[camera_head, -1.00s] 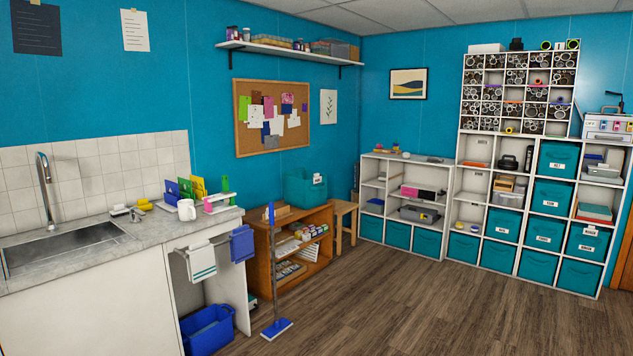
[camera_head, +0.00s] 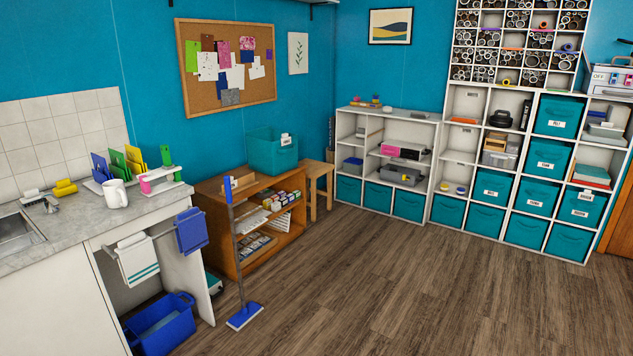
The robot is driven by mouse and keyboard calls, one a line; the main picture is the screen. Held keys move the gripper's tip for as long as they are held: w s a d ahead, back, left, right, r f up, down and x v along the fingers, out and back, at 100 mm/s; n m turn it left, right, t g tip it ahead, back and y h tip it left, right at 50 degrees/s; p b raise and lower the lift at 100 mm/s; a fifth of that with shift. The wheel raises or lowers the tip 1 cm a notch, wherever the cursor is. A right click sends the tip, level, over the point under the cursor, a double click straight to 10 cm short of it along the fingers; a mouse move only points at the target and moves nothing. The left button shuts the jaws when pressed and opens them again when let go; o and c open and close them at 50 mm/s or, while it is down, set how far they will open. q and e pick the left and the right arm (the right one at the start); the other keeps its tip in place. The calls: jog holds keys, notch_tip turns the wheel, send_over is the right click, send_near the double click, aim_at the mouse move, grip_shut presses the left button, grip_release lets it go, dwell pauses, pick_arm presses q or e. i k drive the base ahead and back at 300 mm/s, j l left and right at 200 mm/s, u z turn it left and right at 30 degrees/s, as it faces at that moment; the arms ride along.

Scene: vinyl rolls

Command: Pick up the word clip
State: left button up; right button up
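I cannot make out a clip with a readable word on it. On the grey counter (camera_head: 75,226) at the left, a small yellow object (camera_head: 65,188) lies next to a small white-and-black object (camera_head: 32,197); both are clip-like in shape, but too small to be sure. Neither of my grippers is in view.
A sink (camera_head: 15,232), a white mug (camera_head: 115,194) and a rack of coloured scrapers (camera_head: 120,166) are on the counter. A blue bucket (camera_head: 160,322) and an upright mop (camera_head: 243,316) stand on the floor. A wooden shelf unit (camera_head: 217,230) and white cubbies line the walls. The middle floor is clear.

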aim_at(286, 140)
jog(key=i, duration=2.75)
